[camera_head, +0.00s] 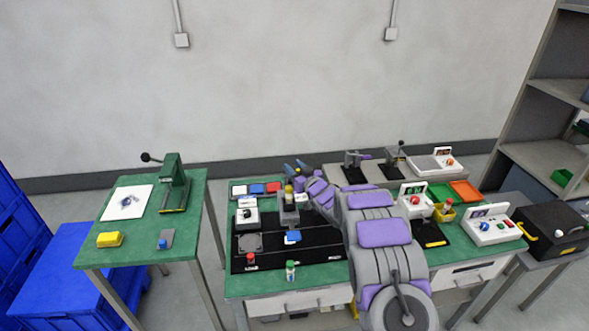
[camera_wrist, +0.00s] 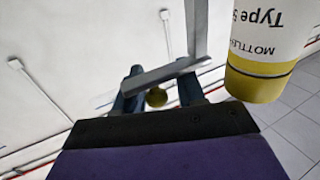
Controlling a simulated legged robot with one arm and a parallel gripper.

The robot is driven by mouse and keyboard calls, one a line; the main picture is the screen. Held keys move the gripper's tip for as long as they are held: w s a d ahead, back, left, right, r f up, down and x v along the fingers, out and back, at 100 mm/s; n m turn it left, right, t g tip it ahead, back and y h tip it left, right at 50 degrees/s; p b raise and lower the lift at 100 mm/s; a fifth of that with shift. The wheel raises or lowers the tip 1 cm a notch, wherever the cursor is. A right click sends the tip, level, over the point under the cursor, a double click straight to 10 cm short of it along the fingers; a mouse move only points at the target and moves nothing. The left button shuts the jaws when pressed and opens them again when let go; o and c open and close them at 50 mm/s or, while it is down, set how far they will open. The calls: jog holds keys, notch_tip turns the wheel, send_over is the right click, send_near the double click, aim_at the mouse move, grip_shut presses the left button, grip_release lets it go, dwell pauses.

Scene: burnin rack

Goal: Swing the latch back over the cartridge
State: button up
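The cartridge (camera_wrist: 268,52) is a white cylinder with a yellow end band and printed text reading "Type 5" and "MOTTLE", partly cut off, at the right of the wrist view. A grey bent bar, seemingly the latch (camera_wrist: 160,74), crosses in front of my fingers beside the cartridge. In the head view my gripper (camera_head: 293,168) is behind a grey fixture (camera_head: 289,214) with a yellow-topped piece. Contact with the latch is unclear.
My arm hides the bench's middle.

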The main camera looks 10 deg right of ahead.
jog(key=shift+d, duration=0.2)
grip_shut()
